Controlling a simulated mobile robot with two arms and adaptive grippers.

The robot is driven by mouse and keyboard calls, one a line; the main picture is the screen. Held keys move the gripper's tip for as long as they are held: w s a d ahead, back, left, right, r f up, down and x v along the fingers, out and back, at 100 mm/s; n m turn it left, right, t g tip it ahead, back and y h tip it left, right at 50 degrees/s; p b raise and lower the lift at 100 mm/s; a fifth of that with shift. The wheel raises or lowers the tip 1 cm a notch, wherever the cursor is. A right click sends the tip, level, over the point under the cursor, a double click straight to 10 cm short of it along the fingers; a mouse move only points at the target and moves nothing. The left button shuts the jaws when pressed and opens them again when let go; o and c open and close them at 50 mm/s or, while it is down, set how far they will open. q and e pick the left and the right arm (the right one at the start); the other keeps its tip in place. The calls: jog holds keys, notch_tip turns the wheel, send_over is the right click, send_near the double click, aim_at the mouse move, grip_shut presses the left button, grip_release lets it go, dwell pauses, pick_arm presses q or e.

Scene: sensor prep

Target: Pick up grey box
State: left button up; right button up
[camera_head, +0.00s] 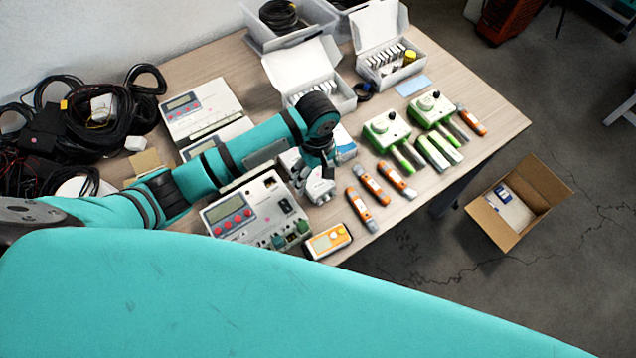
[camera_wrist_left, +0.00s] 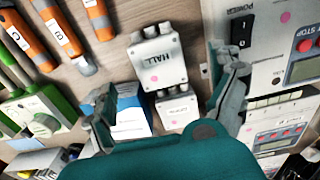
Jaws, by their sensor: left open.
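A grey box marked HALL (camera_wrist_left: 158,62) lies on the table, with round lugs at its corners. It also shows in the head view (camera_head: 320,192), just below my left gripper. A second small grey-white box (camera_wrist_left: 178,110) with pink lettering sits beside it, and the arm hides it in the head view. My left gripper (camera_head: 316,170) points down over these boxes. In the left wrist view the gripper (camera_wrist_left: 168,85) is open, its fingers spread on either side of the two boxes with nothing held between them. My right gripper is not in view.
A control panel instrument (camera_head: 258,208) stands close on the left. Orange tools (camera_head: 376,190) lie on the right, and a blue-white box (camera_head: 345,143) is close behind. Green devices (camera_head: 387,130) stand farther right. A cardboard box (camera_head: 520,205) sits on the floor beyond the table edge.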

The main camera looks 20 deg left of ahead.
aim_at(318, 182)
pick_arm(q)
jog(key=shift+f, duration=0.5)
notch_tip(318, 182, down, 5)
jog(key=shift+w+r+p, duration=0.1)
jog(key=shift+p, duration=0.2)
jog(key=c, duration=1.2)
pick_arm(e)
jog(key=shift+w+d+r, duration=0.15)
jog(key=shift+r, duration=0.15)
